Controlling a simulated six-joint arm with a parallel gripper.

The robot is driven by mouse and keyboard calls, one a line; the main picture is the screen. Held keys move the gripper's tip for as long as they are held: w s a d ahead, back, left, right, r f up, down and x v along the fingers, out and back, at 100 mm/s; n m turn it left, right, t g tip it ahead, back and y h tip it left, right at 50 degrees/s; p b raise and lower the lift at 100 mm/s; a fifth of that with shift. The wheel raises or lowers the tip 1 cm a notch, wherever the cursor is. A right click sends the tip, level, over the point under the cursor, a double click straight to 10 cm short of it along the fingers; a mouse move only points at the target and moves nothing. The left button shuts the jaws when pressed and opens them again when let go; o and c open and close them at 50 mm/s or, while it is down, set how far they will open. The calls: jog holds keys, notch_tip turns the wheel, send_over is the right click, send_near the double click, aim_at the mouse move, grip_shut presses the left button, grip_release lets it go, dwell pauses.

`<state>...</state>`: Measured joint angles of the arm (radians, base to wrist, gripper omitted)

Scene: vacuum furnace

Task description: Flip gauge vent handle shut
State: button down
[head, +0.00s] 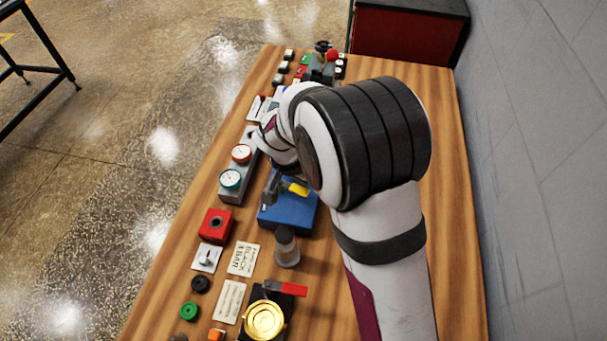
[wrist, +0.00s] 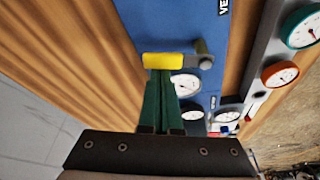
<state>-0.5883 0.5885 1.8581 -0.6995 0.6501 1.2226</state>
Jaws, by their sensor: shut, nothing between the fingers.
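The yellow handle (wrist: 165,60) lies crosswise on a blue box (wrist: 180,22) in the wrist view, joined at its right to a grey pivot post (wrist: 203,53). In the head view the yellow handle (head: 298,189) shows on the blue box (head: 290,218), partly behind my arm. My gripper (wrist: 160,74) has green fingers that are shut with nothing between them. Their tips are right at the near edge of the yellow grip; I cannot tell if they touch it. A white dial (wrist: 185,85) is partly hidden behind the fingers.
A grey panel with an orange gauge (head: 241,153) and a teal gauge (head: 230,179) stands left of the blue box. A glass cylinder (head: 286,250), red-handled lever (head: 286,289) and gold dish (head: 264,320) are nearer. The wooden bench (head: 450,150) is clear on the right.

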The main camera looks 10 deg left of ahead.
jog(key=s+m, duration=0.1)
jog(key=m, duration=0.1)
jog(key=m+h, duration=0.1)
jog(key=shift+s+a+m+g, duration=0.2)
jog(key=shift+s+m+g, duration=0.1)
jog(key=shift+s+m, duration=0.1)
jog(key=m, duration=0.1)
jog(key=s+m+g, duration=0.1)
jog(key=m, duration=0.1)
jog(key=shift+s+a+m+h, duration=0.15)
jog(key=shift+a+m+h, duration=0.15)
jog(key=shift+a+h, duration=0.1)
jog(key=m, duration=0.1)
jog(key=s+m, duration=0.1)
jog(key=shift+a+m+g, duration=0.3)
jog(key=shift+a+g, duration=0.1)
jog(key=shift+s+a+m+g+h, duration=0.15)
jog(key=shift+s+a+m+g, duration=0.2)
jog(key=shift+m, duration=0.7)
jog(key=shift+s+a+m+g+h, duration=0.15)
jog(key=shift+a+m+g, duration=0.3)
jog(key=shift+m, duration=0.6)
jog(key=d, duration=0.1)
jog(key=d+r, duration=0.1)
jog(key=d, duration=0.1)
jog(key=shift+w+d, duration=0.1)
jog(key=shift+d, duration=0.2)
jog(key=v, duration=0.9)
jog(key=shift+s, duration=0.2)
jog(key=shift+a, duration=0.1)
